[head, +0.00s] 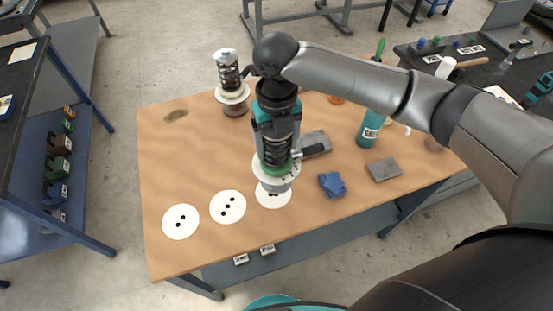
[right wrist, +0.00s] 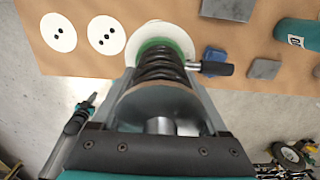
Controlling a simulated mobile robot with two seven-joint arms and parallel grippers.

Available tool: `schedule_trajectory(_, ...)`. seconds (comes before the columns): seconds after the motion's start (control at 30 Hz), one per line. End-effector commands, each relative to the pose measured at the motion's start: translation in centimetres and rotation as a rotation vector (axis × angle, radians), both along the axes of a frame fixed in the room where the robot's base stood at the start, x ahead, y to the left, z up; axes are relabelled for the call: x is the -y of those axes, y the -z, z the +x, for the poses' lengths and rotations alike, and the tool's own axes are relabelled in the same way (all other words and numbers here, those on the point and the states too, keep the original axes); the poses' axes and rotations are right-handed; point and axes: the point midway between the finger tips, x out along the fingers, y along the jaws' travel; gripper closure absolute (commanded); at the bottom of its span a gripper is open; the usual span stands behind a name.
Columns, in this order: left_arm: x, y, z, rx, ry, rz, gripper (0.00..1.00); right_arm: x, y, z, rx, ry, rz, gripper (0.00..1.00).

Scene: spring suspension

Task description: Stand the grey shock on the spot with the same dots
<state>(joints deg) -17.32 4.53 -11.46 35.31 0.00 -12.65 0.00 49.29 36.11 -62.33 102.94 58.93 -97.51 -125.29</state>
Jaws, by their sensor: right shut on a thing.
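My right gripper (head: 277,112) is shut around the upper part of a shock (head: 276,150) with a dark coil spring and a green ring near its foot. The shock is upright over the rightmost white spot (head: 271,201); I cannot tell whether its foot touches it. It hides most of this spot's dots. The right wrist view shows the spring (right wrist: 162,68) between my fingers. The left spot (head: 180,221) has two dots, the middle spot (head: 228,207) three. Another shock (head: 229,75) with a cream collar stands at the back. My left gripper is out of view.
On the wooden table (head: 170,160), a blue block (head: 332,184), a grey plate (head: 384,169) and a teal bottle (head: 369,128) lie or stand to the right. A grey block (head: 316,142) is behind the held shock.

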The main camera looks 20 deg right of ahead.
Motion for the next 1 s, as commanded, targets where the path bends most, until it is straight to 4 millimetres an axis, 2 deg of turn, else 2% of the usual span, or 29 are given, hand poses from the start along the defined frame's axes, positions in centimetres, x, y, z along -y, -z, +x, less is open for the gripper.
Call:
schedule_trajectory(0.1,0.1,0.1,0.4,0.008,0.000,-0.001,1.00,-0.1,1.1,0.1,0.004,0.000,0.003,1.00)
schedule_trajectory(0.33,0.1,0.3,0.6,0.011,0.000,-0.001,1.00,-0.1,2.4,0.1,0.004,0.000,0.004,1.00)
schedule_trajectory(0.6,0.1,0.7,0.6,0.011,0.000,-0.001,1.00,-0.1,5.7,0.1,0.004,0.000,0.002,1.00)
schedule_trajectory(1.0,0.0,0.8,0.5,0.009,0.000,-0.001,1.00,-0.1,6.1,0.2,0.005,-0.001,0.002,1.00)
